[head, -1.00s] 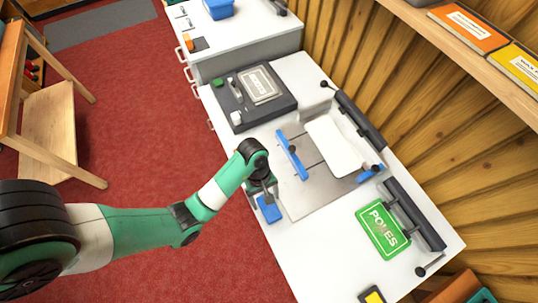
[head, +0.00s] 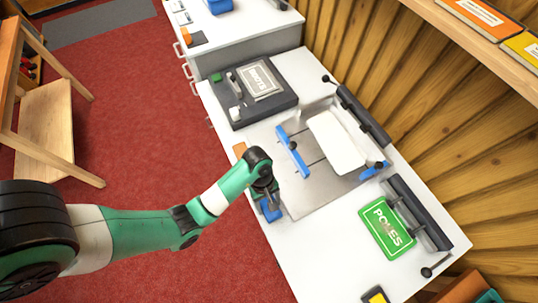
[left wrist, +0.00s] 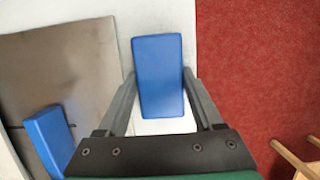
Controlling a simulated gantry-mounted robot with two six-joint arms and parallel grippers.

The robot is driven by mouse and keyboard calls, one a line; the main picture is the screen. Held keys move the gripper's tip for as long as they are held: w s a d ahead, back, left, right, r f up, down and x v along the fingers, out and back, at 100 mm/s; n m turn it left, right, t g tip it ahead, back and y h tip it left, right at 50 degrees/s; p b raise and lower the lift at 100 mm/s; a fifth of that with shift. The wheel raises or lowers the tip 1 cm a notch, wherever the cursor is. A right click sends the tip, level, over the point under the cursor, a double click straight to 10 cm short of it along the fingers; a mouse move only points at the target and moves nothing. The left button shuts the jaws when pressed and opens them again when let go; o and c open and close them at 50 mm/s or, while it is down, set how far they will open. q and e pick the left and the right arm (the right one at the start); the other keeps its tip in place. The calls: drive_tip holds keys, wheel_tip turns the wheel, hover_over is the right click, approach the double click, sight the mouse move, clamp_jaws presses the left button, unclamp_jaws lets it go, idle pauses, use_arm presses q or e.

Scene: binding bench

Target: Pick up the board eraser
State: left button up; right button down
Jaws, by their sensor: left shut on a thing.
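The board eraser, a plain blue block (head: 271,212), is at the near left edge of the white bench, beside the metal plate. It also shows in the left wrist view (left wrist: 158,70), between the two grey fingers. My left gripper (head: 266,198) points down over it and is shut on it, one finger along each long side (left wrist: 158,82). I cannot tell whether the eraser is clear of the bench top. My right gripper is in neither view.
A metal plate (head: 315,200) with blue guide bars (head: 292,152) lies beside the gripper. A dark machine (head: 253,95) stands at the back. A green sign (head: 387,227) lies to the right. An orange item (head: 240,149) is near my wrist.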

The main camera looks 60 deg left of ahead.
use_arm(q)
drive_tip(key=shift+r, duration=0.15)
drive_tip(key=shift+r, duration=0.25)
wheel_tip(320, 180, up, 2)
drive_tip(key=shift+r+p, duration=0.25)
drive_tip(key=shift+p, duration=0.45)
drive_tip(key=s+d+r+p, duration=0.2)
drive_tip(key=s+d+r, duration=0.1)
drive_tip(key=s+d+r+p, duration=0.3)
drive_tip(key=d, duration=0.1)
drive_tip(key=s+d+r+p, duration=0.3)
drive_tip(key=shift+s+d+r, duration=0.1)
drive_tip(key=shift+d+r, duration=0.2)
drive_tip(key=shift+r, duration=0.1)
